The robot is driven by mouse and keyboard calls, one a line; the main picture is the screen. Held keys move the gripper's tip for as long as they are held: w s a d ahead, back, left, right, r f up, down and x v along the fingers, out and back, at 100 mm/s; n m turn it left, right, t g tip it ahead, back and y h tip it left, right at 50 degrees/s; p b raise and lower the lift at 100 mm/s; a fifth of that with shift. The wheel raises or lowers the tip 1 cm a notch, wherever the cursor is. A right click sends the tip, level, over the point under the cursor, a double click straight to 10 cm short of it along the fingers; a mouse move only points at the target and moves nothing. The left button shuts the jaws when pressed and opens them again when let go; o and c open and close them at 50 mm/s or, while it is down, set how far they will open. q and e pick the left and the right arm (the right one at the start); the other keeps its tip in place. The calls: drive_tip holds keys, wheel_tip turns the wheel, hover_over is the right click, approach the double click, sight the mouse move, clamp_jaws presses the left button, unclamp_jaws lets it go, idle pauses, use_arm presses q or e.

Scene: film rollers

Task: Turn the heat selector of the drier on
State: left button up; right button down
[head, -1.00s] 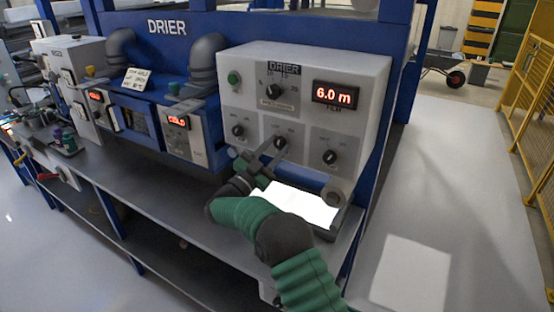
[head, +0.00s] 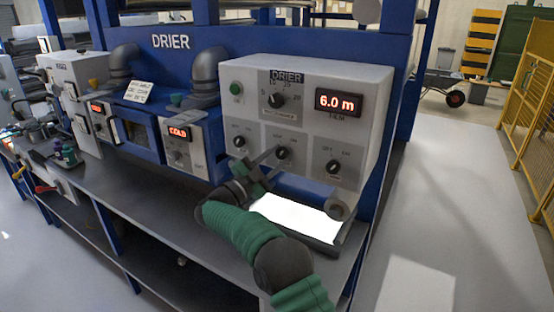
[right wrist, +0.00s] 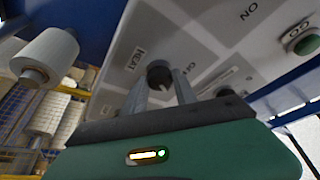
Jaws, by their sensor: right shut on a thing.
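The DRIER control box (head: 345,92) is light grey with several black knobs. The heat selector (head: 283,153) is the middle knob of the lower row. In the right wrist view the heat selector (right wrist: 158,72) is a dark round knob beside the label HEAT. My left gripper is not in view.
A lower-left knob (head: 239,141) and a lower-right knob (head: 333,167) flank the selector. A larger dial (head: 277,100), a green button (head: 236,89) and a red display (head: 338,103) reading 6.0 m sit above. A bright white panel (head: 296,218) lies below the box. Another display reads COLD (head: 179,133).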

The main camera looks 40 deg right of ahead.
drive_tip(key=c, duration=1.4)
unclamp_jaws()
drive_tip(key=shift+f, duration=0.2)
drive_tip(key=o, duration=0.4)
drive_tip(key=shift+s+a+r, duration=0.15)
drive_tip(key=shift+s+r, duration=0.05)
drive_tip(key=shift+a+r, duration=0.1)
drive_tip(key=shift+w+a, duration=0.1)
drive_tip(key=b+v, duration=0.1)
drive_tip(key=v, duration=1.5)
drive_tip(key=shift+a+f, duration=0.25)
drive_tip(key=shift+a, duration=0.1)
drive_tip(key=shift+d, duration=0.1)
